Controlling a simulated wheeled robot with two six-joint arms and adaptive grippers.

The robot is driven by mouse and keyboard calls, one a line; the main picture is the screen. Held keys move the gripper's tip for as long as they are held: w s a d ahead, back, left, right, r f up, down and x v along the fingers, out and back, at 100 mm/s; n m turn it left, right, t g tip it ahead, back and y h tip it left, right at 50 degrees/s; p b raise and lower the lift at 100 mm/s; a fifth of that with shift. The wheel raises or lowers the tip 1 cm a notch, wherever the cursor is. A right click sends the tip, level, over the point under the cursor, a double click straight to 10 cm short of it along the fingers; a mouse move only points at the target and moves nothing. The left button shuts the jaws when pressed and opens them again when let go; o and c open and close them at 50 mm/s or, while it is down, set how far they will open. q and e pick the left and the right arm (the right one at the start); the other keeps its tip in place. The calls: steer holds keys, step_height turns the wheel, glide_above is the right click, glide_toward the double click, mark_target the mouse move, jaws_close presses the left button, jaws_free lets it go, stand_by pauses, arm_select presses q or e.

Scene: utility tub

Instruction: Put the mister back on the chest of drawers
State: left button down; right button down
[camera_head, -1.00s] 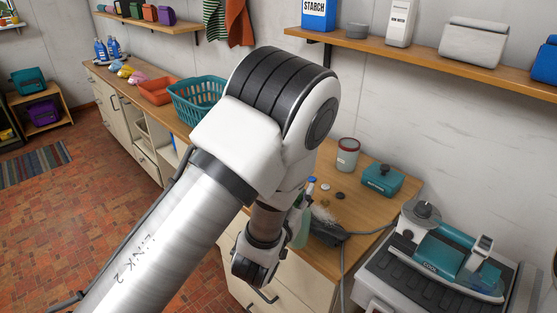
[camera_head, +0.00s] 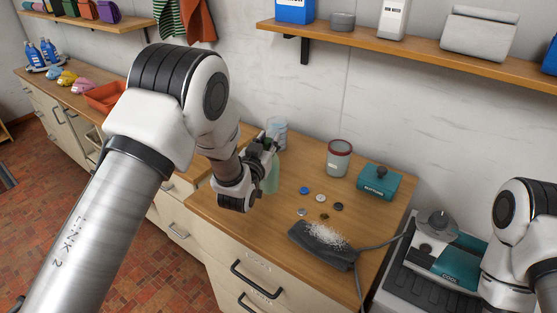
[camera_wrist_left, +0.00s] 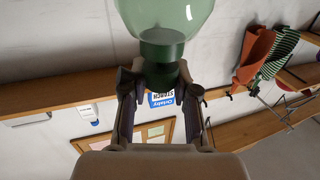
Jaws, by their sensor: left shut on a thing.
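The mister is a translucent green bottle (camera_head: 271,178) at the left side of the chest of drawers' wooden top (camera_head: 240,213) in the head view. My left gripper (camera_head: 267,147) is shut on it around its upper part, which the fingers partly hide. In the left wrist view the green body and darker green neck of the mister (camera_wrist_left: 166,18) lie between the fingers of the left gripper (camera_wrist_left: 155,80). I cannot tell whether its base touches the wood. My right arm shows at the right edge; its gripper is out of view.
A clear container (camera_head: 277,130) stands close behind the mister. The front left of the top is bare.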

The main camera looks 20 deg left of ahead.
arm_select(q)
step_height(320, 180, down, 4)
steer(key=shift+p, duration=0.55)
steer(key=shift+f, duration=0.4)
steer(key=c, duration=0.9)
jaws_free()
steer(key=shift+s+d, duration=0.1)
steer(key=shift+r, duration=0.2)
steer(key=shift+s+f, duration=0.1)
steer(key=shift+s, duration=0.15)
steer(key=s+b, duration=0.1)
steer(key=s, duration=0.2)
steer(key=s+b, duration=0.1)
steer(key=s, duration=0.3)
steer(key=s+b, duration=0.1)
steer(key=s, duration=0.3)
steer(key=shift+s+a+b, duration=0.25)
steer(key=shift+b, duration=0.05)
